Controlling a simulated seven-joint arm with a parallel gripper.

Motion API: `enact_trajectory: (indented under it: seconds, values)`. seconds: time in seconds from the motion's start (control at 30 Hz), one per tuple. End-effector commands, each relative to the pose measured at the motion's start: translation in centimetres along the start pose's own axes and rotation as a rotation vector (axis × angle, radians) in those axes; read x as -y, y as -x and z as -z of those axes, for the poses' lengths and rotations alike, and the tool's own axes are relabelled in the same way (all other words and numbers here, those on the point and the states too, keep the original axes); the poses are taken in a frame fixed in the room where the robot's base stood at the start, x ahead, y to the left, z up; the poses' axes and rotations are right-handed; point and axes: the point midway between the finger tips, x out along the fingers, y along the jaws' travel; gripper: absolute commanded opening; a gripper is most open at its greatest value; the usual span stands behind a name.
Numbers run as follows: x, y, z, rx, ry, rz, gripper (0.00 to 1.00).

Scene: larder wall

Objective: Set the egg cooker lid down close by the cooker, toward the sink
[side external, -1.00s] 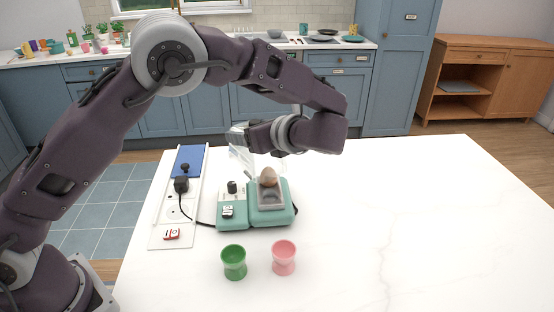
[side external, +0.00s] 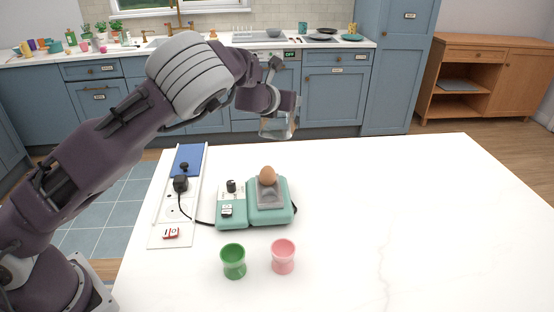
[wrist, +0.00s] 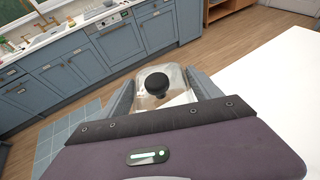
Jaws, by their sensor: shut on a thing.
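The egg cooker (side external: 268,212) is teal and stands on the white table with its top uncovered. A brown egg (side external: 267,175) sits upright on its grey tray. The clear lid (side external: 276,128) is held in the air above and behind the cooker, near the table's far edge. In the wrist view the lid (wrist: 178,99) shows its black round knob between the fingers. My gripper (side external: 272,101) is shut on the lid; it also shows in the wrist view (wrist: 158,92). The sink (wrist: 45,33) is in the counter beyond the table.
A green egg cup (side external: 233,262) and a pink egg cup (side external: 283,257) stand in front of the cooker. A socket panel (side external: 178,205) with a plugged-in black cord lies left of it. The table (side external: 400,210) is clear to the right.

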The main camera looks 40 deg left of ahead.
Motion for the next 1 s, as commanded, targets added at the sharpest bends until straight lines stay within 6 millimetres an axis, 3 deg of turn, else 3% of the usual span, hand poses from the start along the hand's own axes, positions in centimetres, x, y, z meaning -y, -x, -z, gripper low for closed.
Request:
enact_trajectory:
  seconds: [0.33,0.63,0.87,1.0]
  values:
    - [-0.4,-2.1,-0.7,0.003,-0.129,0.332,0.29]
    - [-0.2,-1.7,1.3,-0.002,-0.284,0.689,0.29]
    - [-0.2,-3.3,6.0,-0.006,-0.294,0.719,0.29]
    - [-0.1,-4.0,7.6,-0.003,-0.295,0.718,0.29]
